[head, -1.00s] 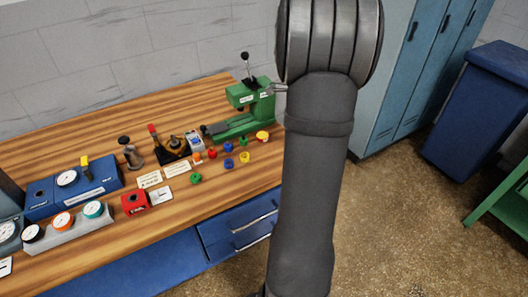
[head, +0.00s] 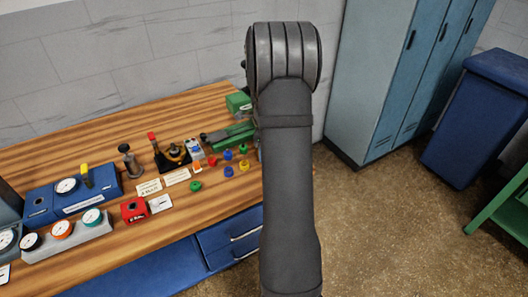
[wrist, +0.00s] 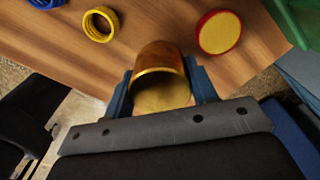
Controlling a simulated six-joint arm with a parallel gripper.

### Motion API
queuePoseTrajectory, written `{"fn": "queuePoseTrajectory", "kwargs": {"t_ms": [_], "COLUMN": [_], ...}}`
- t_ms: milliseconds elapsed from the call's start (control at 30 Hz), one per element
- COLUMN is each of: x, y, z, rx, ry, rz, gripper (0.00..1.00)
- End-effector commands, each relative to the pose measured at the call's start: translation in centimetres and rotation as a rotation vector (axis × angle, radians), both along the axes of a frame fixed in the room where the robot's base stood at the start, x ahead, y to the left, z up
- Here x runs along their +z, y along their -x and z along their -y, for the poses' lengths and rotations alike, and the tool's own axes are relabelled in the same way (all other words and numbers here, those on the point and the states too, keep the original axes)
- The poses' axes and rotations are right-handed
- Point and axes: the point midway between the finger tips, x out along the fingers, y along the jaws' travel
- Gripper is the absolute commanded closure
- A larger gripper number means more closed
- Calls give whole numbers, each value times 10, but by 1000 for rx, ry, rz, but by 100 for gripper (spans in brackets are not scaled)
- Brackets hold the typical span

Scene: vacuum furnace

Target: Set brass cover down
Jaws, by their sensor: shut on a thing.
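The brass cover (wrist: 161,62) is a gold-coloured cup shape in the wrist view, its open end facing the camera. My gripper (wrist: 160,88) is shut on it, with one blue finger on each side. The wooden bench top (wrist: 150,22) lies beyond the cover, near the bench edge. I cannot tell whether the cover touches the wood. In the head view, my arm hides the gripper and the cover.
A yellow ring (wrist: 100,24) and a round yellow piece with a red rim (wrist: 219,32) lie on the bench beyond the cover. A green press (head: 230,132) stands at the bench's right end, partly hidden. Gauges (head: 62,229) are at the left.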

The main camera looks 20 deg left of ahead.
Motion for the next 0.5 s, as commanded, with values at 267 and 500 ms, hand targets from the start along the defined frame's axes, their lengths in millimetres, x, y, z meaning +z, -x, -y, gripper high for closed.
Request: {"fn": "queuePoseTrajectory", "kwargs": {"t_ms": [267, 500], "x": [-13, -16], "y": [0, 0], "z": [0, 0], "rx": [0, 0], "ry": [0, 0], "rz": [1, 0], "gripper": [76, 40]}}
